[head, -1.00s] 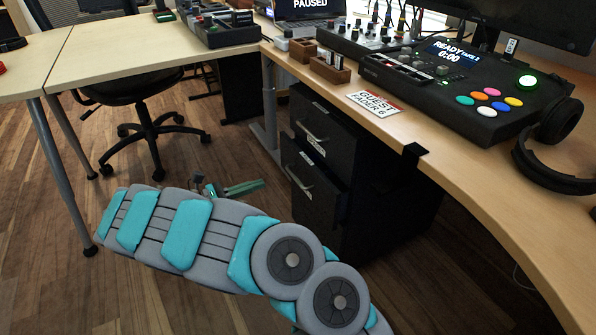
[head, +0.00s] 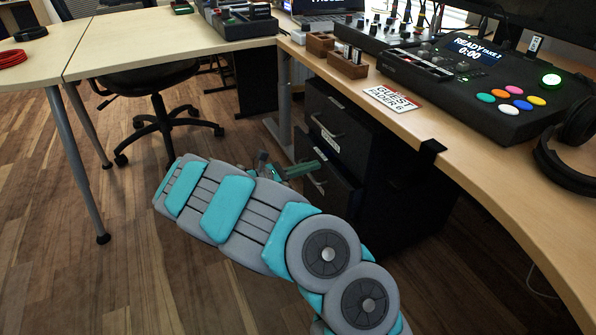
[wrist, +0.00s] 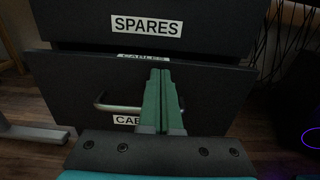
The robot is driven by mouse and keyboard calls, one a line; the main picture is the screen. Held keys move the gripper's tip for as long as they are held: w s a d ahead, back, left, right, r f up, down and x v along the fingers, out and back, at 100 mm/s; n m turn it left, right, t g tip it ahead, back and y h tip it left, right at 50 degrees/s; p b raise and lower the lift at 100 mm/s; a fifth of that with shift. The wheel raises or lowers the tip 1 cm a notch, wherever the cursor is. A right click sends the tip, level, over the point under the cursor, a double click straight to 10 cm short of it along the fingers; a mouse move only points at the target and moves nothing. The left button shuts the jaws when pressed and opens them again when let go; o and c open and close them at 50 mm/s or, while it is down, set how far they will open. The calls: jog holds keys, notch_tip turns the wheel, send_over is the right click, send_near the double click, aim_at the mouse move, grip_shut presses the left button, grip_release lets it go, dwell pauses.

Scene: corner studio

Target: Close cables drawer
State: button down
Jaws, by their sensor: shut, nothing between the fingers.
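The cables drawer (wrist: 75,88) is the lower drawer of a black cabinet; its front stands a little out from the drawer above. In the wrist view its label is partly hidden behind my gripper (wrist: 163,75), and a metal handle (wrist: 112,106) runs across its front. My gripper is shut and empty, its green fingers in front of the drawer's middle; I cannot tell whether they touch it. The head view shows the drawer (head: 328,187) under the desk, with my gripper (head: 318,165) at its upper front. The spares drawer (wrist: 185,25) above looks flush.
The desk (head: 440,175) overhangs the cabinet and carries a control panel, a mixer and a sign. An office chair (head: 160,120) stands at the left. A grey desk leg (wrist: 35,133) is left of the drawer. The wooden floor before the cabinet is open.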

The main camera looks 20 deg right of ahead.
aim_at(322, 163)
jog(key=shift+d, duration=0.3)
jog(key=d, duration=0.4)
jog(key=shift+d, duration=0.25)
jog(key=shift+w, duration=0.1)
jog(key=shift+a, duration=0.1)
